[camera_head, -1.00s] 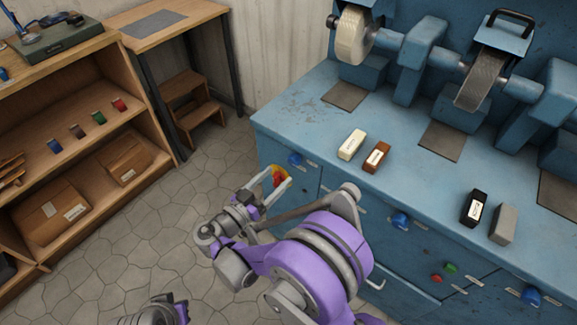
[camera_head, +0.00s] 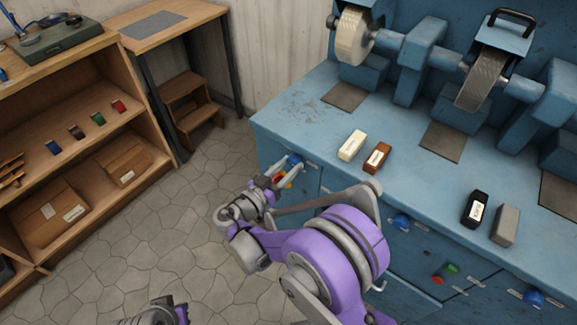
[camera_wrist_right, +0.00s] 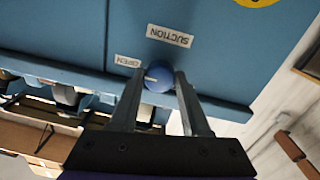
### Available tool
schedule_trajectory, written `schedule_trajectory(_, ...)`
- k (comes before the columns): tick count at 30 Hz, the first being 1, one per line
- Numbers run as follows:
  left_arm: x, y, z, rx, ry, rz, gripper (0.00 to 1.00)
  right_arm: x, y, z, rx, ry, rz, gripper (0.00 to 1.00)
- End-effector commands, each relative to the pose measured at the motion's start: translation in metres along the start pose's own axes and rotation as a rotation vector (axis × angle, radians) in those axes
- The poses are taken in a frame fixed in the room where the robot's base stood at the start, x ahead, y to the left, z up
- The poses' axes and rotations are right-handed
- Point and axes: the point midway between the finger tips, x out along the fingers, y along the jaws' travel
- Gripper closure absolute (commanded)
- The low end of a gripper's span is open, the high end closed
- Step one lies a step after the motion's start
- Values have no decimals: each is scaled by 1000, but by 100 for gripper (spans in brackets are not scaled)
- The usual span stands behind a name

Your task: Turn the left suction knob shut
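The left suction knob (camera_head: 295,160) is a round blue knob on the front of the blue bench, near its left corner. A pale mark on the knob lies on the side toward OPEN. My right gripper (camera_head: 287,168) is open at the knob. In the wrist view its fingers (camera_wrist_right: 157,82) stand on either side of the knob; I cannot tell whether they touch it. Only a piece of my left arm shows at the bottom edge.
Similar blue knobs (camera_head: 401,221) (camera_head: 533,297) sit farther right on the bench front, with red (camera_head: 438,280) and green (camera_head: 453,269) buttons between. Small blocks lie on the bench top (camera_head: 300,105). A wooden shelf (camera_head: 100,60) stands left; the floor between is clear.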

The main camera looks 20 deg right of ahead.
Motion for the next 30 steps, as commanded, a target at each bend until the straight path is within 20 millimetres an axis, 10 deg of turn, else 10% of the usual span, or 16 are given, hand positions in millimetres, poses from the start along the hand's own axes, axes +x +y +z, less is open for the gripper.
schedule_trajectory(5,0,0,0,0,0,0,100,0,0,0,0,0,0,100)
schedule_trajectory(30,6,0,2,0,-2,0,100,0,1,1,-402,15,3,100)
